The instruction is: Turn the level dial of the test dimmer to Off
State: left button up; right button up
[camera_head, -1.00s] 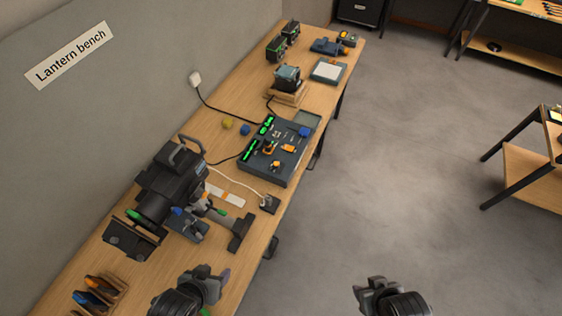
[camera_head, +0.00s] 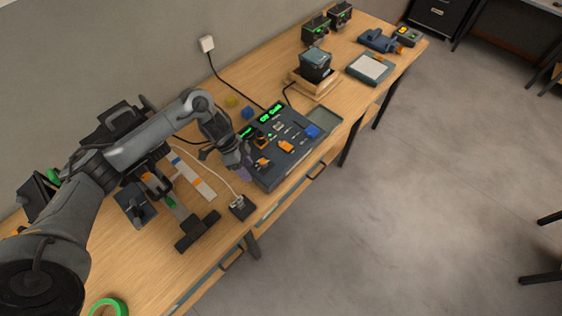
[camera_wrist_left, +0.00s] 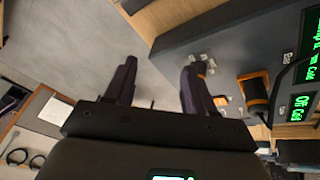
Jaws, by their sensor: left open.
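A dark control panel (camera_head: 270,176) with green displays lies on the bench; which of its controls is the level dial, I cannot tell. Right of the fingers there, the panel shows an orange-topped control (camera_wrist_left: 255,93) and a green display (camera_wrist_left: 300,108) reading "Off Cold". My right gripper is out of view.
A big black lantern (camera_head: 115,120) stands partly behind my left arm. A small black box (camera_head: 242,206) with a white cable lies near the bench's front edge. A device on a wooden base (camera_head: 316,86) stands beyond the panel. Open floor lies right of the bench.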

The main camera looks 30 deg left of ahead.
pick_arm(q)
jog(key=t+b, duration=0.1)
jog(key=t, duration=0.1)
send_near(262, 161)
jog(key=r, duration=0.1)
jog(key=x, duration=0.9)
jog(key=shift+f+b, duration=0.35)
jog(key=shift+f, duration=0.05)
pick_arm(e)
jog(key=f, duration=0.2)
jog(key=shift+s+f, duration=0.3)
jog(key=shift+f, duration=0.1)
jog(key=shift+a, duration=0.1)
